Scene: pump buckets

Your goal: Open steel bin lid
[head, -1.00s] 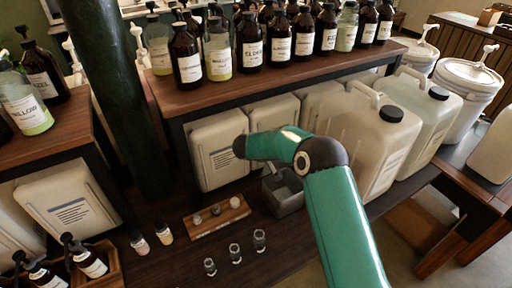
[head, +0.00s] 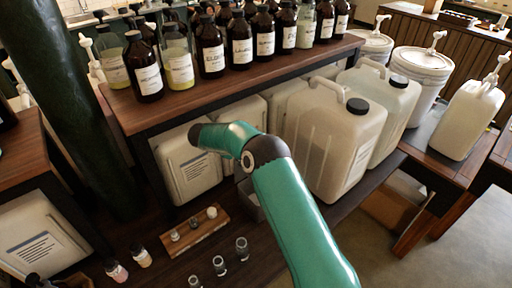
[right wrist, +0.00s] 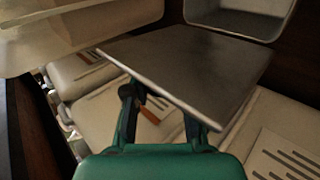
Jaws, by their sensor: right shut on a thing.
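The steel bin lid (right wrist: 195,65) is a flat grey plate in the right wrist view, tilted across the middle. My right gripper (right wrist: 163,112) is at the lid's near edge and shut on it. The steel bin (right wrist: 238,26) shows at the top right of that view, its grey rim and hollow inside uncovered, with the lid beside it. In the head view a small part of the grey bin (head: 247,196) shows behind my teal right arm, which hides the rest. The right gripper and lid cannot be made out there. My left gripper is not in view.
Large white jugs (head: 335,140) stand on the lower shelf right of my arm. Bottles line the wooden upper shelf (head: 215,95). A wooden tray (head: 188,240) with small jars and several glasses (head: 219,265) sit near the bin. A dark green post (head: 85,110) stands at left.

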